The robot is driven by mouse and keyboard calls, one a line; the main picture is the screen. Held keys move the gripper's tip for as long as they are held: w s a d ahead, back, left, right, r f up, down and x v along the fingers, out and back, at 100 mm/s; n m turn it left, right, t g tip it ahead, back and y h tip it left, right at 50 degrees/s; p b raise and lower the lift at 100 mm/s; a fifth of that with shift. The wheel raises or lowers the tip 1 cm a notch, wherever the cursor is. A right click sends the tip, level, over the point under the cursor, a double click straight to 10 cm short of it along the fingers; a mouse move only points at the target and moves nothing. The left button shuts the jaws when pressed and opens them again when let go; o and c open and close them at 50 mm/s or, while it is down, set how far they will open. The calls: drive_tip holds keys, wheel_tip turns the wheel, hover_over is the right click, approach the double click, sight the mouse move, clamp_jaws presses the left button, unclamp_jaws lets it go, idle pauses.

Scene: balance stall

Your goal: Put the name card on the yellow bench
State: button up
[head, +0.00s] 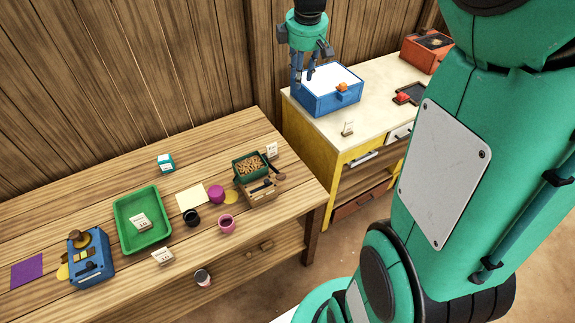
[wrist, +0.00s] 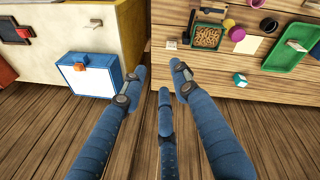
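The yellow bench (head: 375,85) has a cream top and yellow sides, and stands right of the wooden table in the head view; it also shows at the upper left of the wrist view (wrist: 110,22). A small white card (head: 347,128) stands upright near its front edge. Similar cards are a card in the green tray (head: 140,222), a card at the wooden table's front (head: 163,257) and a card at its right end (head: 272,150). I cannot read which is the name card. My gripper (head: 304,78) is open and empty, fingers down, by the blue box.
The blue box (head: 327,103) with a white top stands on the bench's left end, a red box (head: 428,50) at its far end. The wooden table (head: 110,195) holds a green tray (head: 122,243), a blue device (head: 93,268), cups and a food box (head: 250,166).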

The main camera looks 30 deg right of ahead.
drive_tip(key=s+a+r+m+t, duration=0.1)
drive_tip(key=s+a+r+m, duration=0.3)
drive_tip(key=s+a, duration=0.9)
drive_tip(key=s+a+f+m+t, duration=0.1)
drive_tip(key=s+a+m, duration=0.1)
drive_tip(key=s+a, duration=0.2)
drive_tip(key=s+a+f+m+t+y, duration=0.1)
drive_tip(key=s+a+f+m, duration=0.1)
drive_tip(key=s, duration=0.9)
drive_tip(key=shift+s+a+m, duration=0.2)
drive_tip(key=shift+a+m, duration=0.4)
drive_tip(key=shift+a, duration=0.4)
wheel_tip(320, 180, down, 3)
drive_tip(key=b, duration=0.2)
drive_tip(key=shift+b, duration=0.4)
